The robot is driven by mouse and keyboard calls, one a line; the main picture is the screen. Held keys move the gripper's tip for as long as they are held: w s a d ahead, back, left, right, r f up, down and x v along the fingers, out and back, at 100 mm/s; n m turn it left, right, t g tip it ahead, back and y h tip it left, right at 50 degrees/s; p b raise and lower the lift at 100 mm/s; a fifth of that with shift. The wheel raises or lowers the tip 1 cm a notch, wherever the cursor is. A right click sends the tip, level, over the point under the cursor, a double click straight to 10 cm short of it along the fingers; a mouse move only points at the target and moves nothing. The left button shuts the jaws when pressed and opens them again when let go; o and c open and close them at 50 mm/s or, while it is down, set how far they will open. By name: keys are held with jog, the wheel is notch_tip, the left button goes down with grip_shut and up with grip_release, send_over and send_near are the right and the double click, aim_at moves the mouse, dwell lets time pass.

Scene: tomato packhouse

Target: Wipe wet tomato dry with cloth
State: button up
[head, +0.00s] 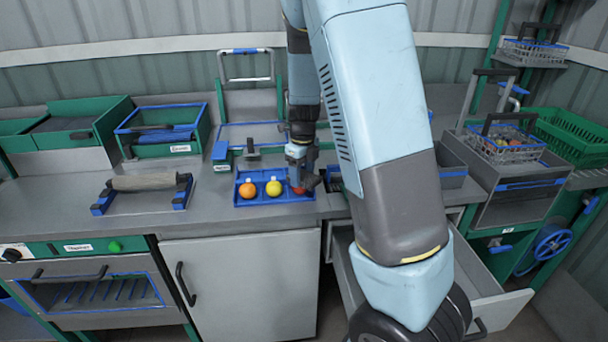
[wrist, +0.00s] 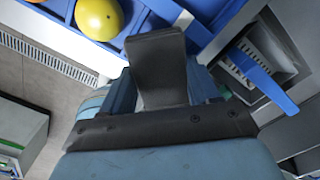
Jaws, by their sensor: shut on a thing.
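A blue tray (head: 241,203) on the worktop holds an orange tomato (head: 247,190) and a yellow tomato (head: 273,188), each in its own compartment. A red tomato (head: 298,190) shows at the tray's right end, partly covered by my gripper (head: 301,181). My gripper points down and is shut on the red tomato; the grip itself is mostly hidden. In the wrist view a dark finger (wrist: 160,65) hides what is held, and the yellow tomato (wrist: 100,18) lies beyond it. A beige-grey cloth (head: 145,182) lies over a blue-ended holder at the left. Wetness is not visible.
A green bin with blue edging (head: 198,130) stands behind the cloth holder. A blue-framed stand (head: 250,135) is behind the tray. An open drawer (head: 490,298) juts out at the right front. Worktop between cloth and tray is clear.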

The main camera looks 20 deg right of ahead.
jog(key=shift+w+a, duration=0.5)
jog(key=shift+w, duration=0.25)
jog(key=shift+w+a, duration=0.5)
jog(key=shift+w, duration=0.25)
jog(key=shift+r, duration=0.15)
jog(key=shift+r, duration=2.9)
jog(key=shift+f, duration=0.1)
jog(key=shift+s+d+f, duration=0.2)
jog(key=shift+s+f, duration=0.1)
jog(key=shift+f, duration=0.6)
jog(key=shift+s+d+f, duration=0.2)
jog(key=shift+s+f, duration=0.15)
jog(key=shift+f, duration=0.55)
jog(key=shift+s+d+f, duration=0.2)
jog(key=shift+s+f, duration=0.1)
jog(key=shift+f, duration=0.6)
jog(key=shift+f, duration=0.35)
jog(key=shift+w+a, duration=0.15)
jog(key=shift+w, duration=0.05)
jog(key=shift+w+a, duration=0.4)
jog(key=shift+w, duration=0.25)
